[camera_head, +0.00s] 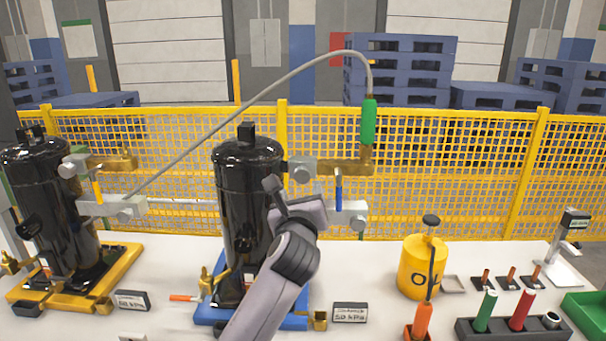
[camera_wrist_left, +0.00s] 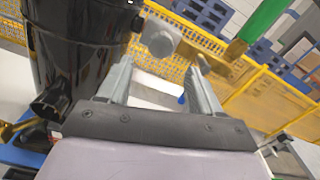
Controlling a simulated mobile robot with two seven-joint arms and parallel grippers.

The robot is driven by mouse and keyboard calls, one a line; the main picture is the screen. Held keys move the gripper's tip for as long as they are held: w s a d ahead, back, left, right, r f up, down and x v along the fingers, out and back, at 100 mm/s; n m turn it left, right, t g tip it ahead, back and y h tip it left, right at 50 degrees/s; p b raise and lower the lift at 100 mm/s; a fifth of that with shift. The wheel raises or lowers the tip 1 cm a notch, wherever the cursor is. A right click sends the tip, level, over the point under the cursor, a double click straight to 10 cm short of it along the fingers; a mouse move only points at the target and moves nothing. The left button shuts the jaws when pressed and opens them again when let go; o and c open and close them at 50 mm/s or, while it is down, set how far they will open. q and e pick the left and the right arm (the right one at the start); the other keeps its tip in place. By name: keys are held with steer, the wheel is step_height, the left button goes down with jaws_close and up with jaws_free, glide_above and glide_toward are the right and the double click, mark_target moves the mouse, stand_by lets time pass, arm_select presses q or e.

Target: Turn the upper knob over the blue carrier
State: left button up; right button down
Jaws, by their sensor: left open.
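The blue carrier (camera_head: 204,313) is a blue base under the middle black compressor (camera_head: 246,195). The upper knob (camera_head: 302,171) is a grey round piece on a light fitting at the compressor's upper right, with a brass pipe running right from it. A round grey knob (camera_wrist_left: 160,38) shows in the left wrist view, just beyond the fingertips and apart from them. My left gripper (camera_head: 278,190) is raised in front of the compressor, below and left of the upper knob. Its fingers (camera_wrist_left: 163,68) are spread and empty in the left wrist view. My right gripper is out of view.
A lower grey fitting (camera_head: 352,215) with a blue lever (camera_head: 338,190) sits below the pipe. A grey hose (camera_head: 240,108) arches to a green fitting (camera_head: 368,122). Another compressor (camera_head: 45,200) on a yellow carrier (camera_head: 122,262) stands left; a yellow canister (camera_head: 413,265) stands right.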

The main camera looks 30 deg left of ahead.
mark_target(302, 178)
arm_select(q)
steer(key=shift+p+x, duration=0.3)
steer(key=shift+x, duration=3.25)
steer(key=c, duration=1.1)
steer(key=shift+o, duration=0.2)
